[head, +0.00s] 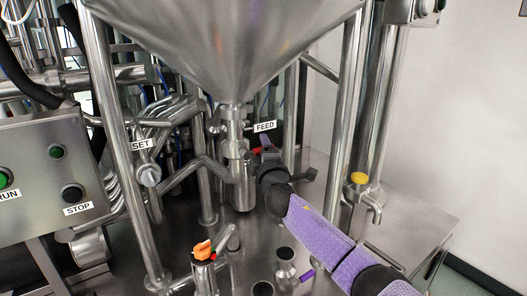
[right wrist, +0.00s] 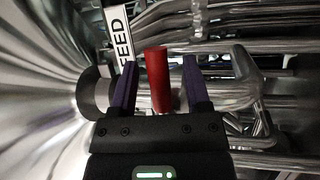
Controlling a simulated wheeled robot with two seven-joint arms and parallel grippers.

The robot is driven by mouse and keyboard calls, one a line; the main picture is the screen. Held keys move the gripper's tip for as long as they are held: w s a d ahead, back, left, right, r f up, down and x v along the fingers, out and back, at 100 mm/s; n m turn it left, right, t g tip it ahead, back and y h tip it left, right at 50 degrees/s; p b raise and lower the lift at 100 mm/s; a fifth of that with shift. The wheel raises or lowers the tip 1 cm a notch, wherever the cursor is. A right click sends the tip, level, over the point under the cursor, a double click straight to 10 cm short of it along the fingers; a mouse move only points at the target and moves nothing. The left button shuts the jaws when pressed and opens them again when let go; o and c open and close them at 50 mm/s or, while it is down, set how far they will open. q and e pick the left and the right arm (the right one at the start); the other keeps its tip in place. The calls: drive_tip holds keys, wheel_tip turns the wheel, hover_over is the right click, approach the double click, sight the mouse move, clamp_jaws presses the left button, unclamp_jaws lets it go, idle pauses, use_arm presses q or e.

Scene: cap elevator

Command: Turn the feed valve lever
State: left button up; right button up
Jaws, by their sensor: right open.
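The feed valve's red lever (right wrist: 157,80) stands between the two purple fingers of my open right gripper (right wrist: 159,64) in the right wrist view. Gaps show on both sides of the lever, so the fingers look apart from it. In the head view a bit of the red lever (head: 256,150) shows beside my right gripper (head: 264,144), just below the FEED label (head: 265,127). The gripper hides most of the valve there. The FEED label (right wrist: 120,38) is also left of the lever in the right wrist view. My left gripper is out of view.
A large steel hopper (head: 225,40) hangs above, with its outlet pipe (head: 243,180) left of my right gripper. Steel posts (head: 350,110) stand close to my right arm. A control box (head: 45,165) is at the left. An orange cap (head: 202,250) sits on a stand in front.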

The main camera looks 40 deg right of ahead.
clamp_jaws()
drive_tip(key=shift+f, duration=0.1)
idle(1.2)
